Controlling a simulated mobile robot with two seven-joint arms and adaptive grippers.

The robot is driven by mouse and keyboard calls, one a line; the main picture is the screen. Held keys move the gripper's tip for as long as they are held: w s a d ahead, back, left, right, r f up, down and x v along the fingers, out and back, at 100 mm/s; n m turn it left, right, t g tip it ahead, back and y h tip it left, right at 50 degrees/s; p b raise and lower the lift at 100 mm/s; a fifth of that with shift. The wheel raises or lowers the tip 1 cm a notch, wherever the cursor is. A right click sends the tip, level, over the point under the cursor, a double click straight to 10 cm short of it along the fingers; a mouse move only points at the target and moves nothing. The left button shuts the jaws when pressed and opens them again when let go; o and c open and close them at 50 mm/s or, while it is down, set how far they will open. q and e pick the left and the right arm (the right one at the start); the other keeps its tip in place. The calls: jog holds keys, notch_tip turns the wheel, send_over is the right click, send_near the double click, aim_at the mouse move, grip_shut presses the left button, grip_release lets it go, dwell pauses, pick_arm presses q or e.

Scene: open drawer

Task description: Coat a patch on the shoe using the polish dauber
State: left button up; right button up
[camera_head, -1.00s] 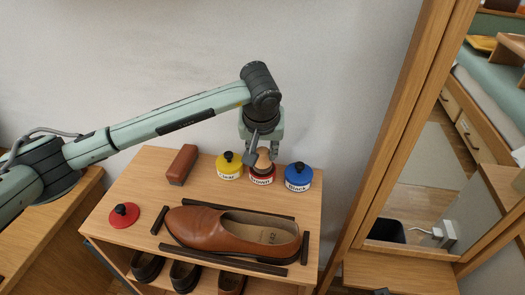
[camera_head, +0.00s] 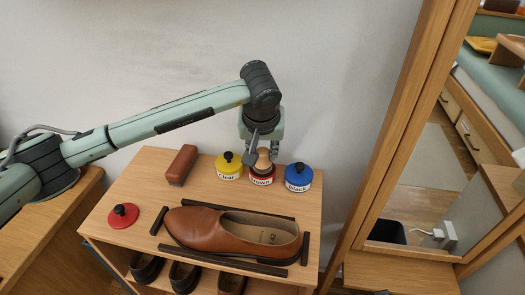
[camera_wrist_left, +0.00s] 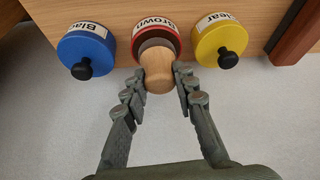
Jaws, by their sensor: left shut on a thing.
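The brown leather shoe (camera_head: 232,233) lies on the cabinet top, toe to the left, inside a frame of dark strips. The dauber (camera_head: 263,158) has a round wooden handle and stands in the open red jar labelled Brown (camera_head: 262,177). In the left wrist view its handle (camera_wrist_left: 157,70) is between the fingers of my left gripper (camera_wrist_left: 160,92), which is shut on it. My left gripper (camera_head: 260,154) also shows above the jar in the head view. The dauber's lower end is hidden inside the jar. My right gripper is not in view.
The yellow Clear jar (camera_head: 229,167) and blue Black jar (camera_head: 298,177), both with lids on, flank the red jar closely. A red lid (camera_head: 123,215) lies at the left. A brown block (camera_head: 182,165) stands behind the shoe. A wooden mirror frame (camera_head: 400,130) rises at the right.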

aim_at(262, 151)
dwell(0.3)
pick_arm(q)
jog(key=shift+r+p, duration=1.25)
jog(key=shift+r, duration=2.25)
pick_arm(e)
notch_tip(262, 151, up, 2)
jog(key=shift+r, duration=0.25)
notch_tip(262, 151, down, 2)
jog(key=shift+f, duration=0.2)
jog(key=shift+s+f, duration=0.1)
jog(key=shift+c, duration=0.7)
pick_arm(q)
jog(key=s+a+f, duration=0.1)
jog(key=s+a, duration=0.4)
jog(key=a, duration=0.4)
jog(key=s+a+f, duration=0.1)
jog(key=s+a, duration=0.4)
jog(key=a, duration=0.4)
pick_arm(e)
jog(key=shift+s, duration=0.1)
